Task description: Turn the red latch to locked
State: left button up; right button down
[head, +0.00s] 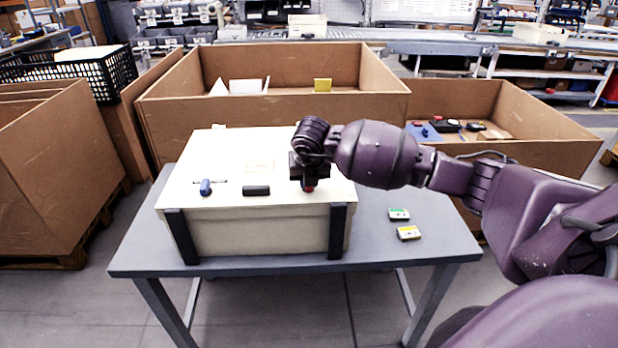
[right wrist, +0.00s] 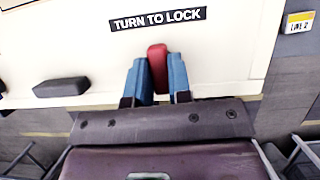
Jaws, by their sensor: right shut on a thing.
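A red latch (head: 309,188) sits on the lid of a cream case (head: 220,225), near its front right corner. My right gripper (head: 308,183) reaches down over it and hides most of it in the head view. In the right wrist view the red latch (right wrist: 158,66) stands between the two blue fingers of my right gripper (right wrist: 157,78), which are shut on it. The latch points nearly straight away from the gripper, with a slight tilt. A label reading TURN TO LOCK (right wrist: 158,19) lies just beyond it. My left gripper is not in view.
A black handle (head: 256,190) and a blue latch (head: 205,187) are along the lid's front. The case stands on a grey table (head: 400,250). A green-marked tag (head: 399,214) and a yellow-marked tag (head: 408,233) lie to its right. Cardboard bins (head: 270,120) stand behind.

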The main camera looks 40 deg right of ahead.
jog(key=shift+m, duration=0.4)
jog(key=c, duration=1)
grip_release()
jog(key=shift+c, duration=0.2)
jog(key=shift+r, duration=0.1)
jog(key=v, duration=1)
jog(key=shift+a+r+p, duration=0.2)
jog(key=shift+r+p, duration=0.1)
